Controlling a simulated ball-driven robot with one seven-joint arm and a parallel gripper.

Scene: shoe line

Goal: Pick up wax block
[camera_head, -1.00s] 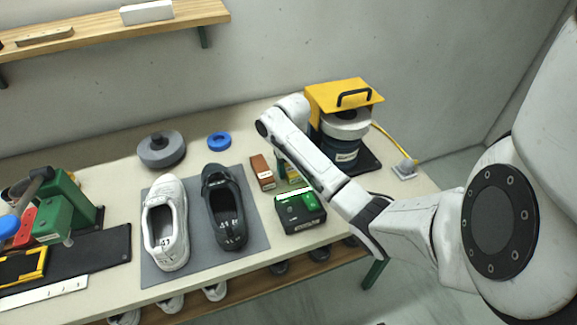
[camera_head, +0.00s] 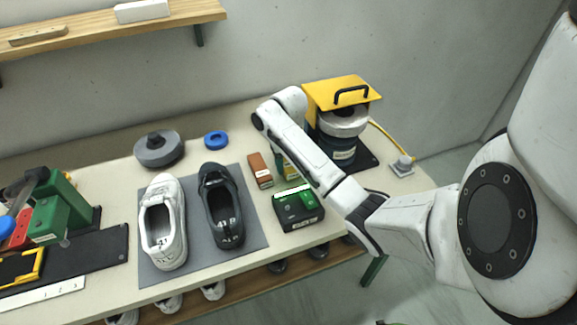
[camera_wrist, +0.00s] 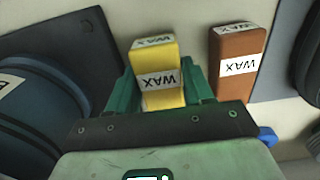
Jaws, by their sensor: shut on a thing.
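A yellow wax block (camera_wrist: 165,97) with a white WAX label stands between the two green fingers of my gripper (camera_wrist: 160,84) in the wrist view. The fingers are shut on its sides. In the head view the yellow block (camera_head: 291,172) is mostly hidden behind my arm, above the right part of the table. I cannot tell whether its base touches the table. A brown wax block (camera_wrist: 238,62) lies to the right of my gripper in the wrist view, apart from it. The brown block (camera_head: 260,170) shows left of my arm in the head view.
A black and green box (camera_head: 297,208) sits just in front of my gripper. A grey mat (camera_head: 252,232) with a white shoe (camera_head: 162,230) and a black shoe (camera_head: 222,215) lies left.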

